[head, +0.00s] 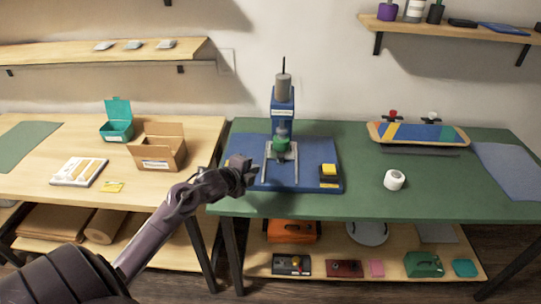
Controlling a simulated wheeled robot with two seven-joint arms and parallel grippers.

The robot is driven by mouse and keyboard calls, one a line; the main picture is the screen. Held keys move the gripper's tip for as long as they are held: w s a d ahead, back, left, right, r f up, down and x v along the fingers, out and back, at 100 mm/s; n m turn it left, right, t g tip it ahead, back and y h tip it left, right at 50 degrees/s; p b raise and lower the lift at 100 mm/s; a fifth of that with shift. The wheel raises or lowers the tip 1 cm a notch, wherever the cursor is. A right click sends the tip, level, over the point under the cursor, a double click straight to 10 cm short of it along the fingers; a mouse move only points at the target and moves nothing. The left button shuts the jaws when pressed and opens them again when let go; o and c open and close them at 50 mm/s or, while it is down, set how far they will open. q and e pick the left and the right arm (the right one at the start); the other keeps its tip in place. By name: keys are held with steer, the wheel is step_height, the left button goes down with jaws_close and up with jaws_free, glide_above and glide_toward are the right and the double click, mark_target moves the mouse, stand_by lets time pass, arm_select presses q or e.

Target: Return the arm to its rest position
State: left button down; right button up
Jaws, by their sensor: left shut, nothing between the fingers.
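My left arm comes in from the lower left. My left gripper (246,172) is shut and empty, at the left edge of the blue base plate (315,160) of the press-like machine (283,105). In the picture it overlaps the plate's left part; I cannot tell whether it touches. A green part (281,143) sits in the machine under its grey cylinder. My right gripper is not in view.
The green-topped table (440,185) holds a white tape roll (395,180) and a colourful skateboard deck (418,134). The wooden table (60,140) at left holds an open cardboard box (158,150) and a teal box (117,122). Shelves below hold several items.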

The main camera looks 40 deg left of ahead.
arm_select(q)
steer(key=s+d+f+n+g, duration=0.45)
steer(key=s+d+n, duration=0.35)
steer(key=d, duration=0.4)
steer(key=s+d+r+n+g+h, duration=0.1)
steer(key=s+d+n+g, duration=0.1)
steer(key=s+d+n, duration=0.35)
steer(key=s+d+n+g, duration=0.25)
steer(key=s+d, duration=0.35)
steer(key=s, duration=0.5)
step_height(320, 180, down, 31)
steer(key=s+m+g, duration=0.1)
steer(key=s+g, duration=0.1)
steer(key=s+a+f, duration=0.2)
steer(key=s+f, duration=0.6)
steer(key=s, duration=0.1)
steer(key=s+a+f, duration=0.2)
steer(key=s+f, duration=0.7)
steer(key=s, duration=0.1)
steer(key=shift+g, duration=0.4)
